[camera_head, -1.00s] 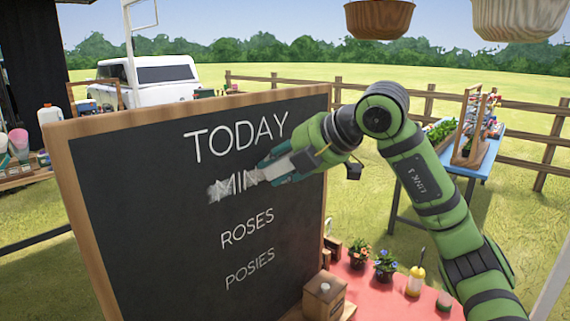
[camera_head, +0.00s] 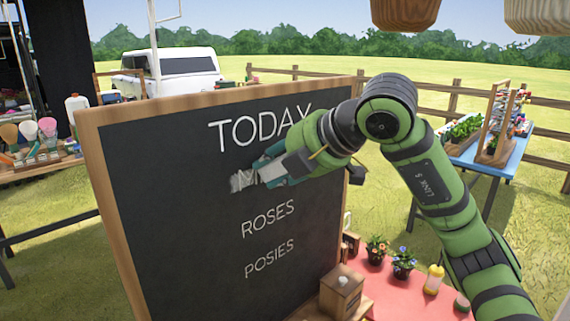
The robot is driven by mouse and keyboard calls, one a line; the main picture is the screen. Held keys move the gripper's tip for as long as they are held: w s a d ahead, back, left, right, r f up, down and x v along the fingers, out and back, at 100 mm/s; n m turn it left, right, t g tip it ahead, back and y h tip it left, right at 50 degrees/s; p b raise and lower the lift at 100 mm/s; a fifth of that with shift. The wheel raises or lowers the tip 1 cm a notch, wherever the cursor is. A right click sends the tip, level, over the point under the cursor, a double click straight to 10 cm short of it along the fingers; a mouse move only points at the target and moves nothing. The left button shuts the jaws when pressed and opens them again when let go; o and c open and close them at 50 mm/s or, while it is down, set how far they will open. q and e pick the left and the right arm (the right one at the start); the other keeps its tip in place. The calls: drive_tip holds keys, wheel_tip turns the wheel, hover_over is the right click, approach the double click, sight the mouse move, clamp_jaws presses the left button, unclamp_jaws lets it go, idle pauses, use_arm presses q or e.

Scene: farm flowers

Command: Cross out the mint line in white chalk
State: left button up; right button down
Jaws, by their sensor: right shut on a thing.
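The chalkboard (camera_head: 170,230) stands upright in a wooden frame and reads TODAY, ROSES and POSIES in white. Between TODAY and ROSES is the mint line (camera_head: 243,180), with white scribble over its left end. Most of its letters are hidden behind my right gripper. My right gripper (camera_head: 264,171) is at the mint line, just right of the scribble, shut on the chalk. The chalk itself is hidden or too small to make out, and I cannot tell whether it touches the board. My left gripper is not in view.
A blue table (camera_head: 490,160) with plants stands farther right. Hanging pots (camera_head: 405,12) are at the top.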

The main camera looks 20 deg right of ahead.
drive_tip(key=shift+s+a+b, duration=0.1)
drive_tip(key=shift+s+a, duration=0.3)
drive_tip(key=shift+a, duration=0.65)
drive_tip(key=shift+s+a+b, duration=0.15)
drive_tip(key=shift+s+a, duration=0.2)
drive_tip(key=shift+a, duration=0.7)
drive_tip(key=shift+s+a+b, duration=0.1)
drive_tip(key=shift+s+a, duration=0.3)
drive_tip(key=shift+a, duration=0.65)
drive_tip(key=shift+d, duration=0.1)
drive_tip(key=shift+s+d+b, duration=0.15)
drive_tip(key=shift+s+b, duration=0.15)
drive_tip(key=shift+s, duration=0.15)
drive_tip(key=shift+s+d+b, duration=0.25)
drive_tip(key=shift+s+d, duration=0.05)
drive_tip(key=shift+s, duration=0.5)
drive_tip(key=shift+s+d+b, duration=0.25)
drive_tip(key=shift+s, duration=0.55)
drive_tip(key=shift+s+d+b, duration=0.25)
drive_tip(key=shift+s+d, duration=0.05)
drive_tip(key=shift+s, duration=0.5)
drive_tip(key=shift+s, duration=0.1)
drive_tip(key=s, duration=0.1)
drive_tip(key=s+d+b, duration=0.1)
drive_tip(key=shift+s, duration=0.3)
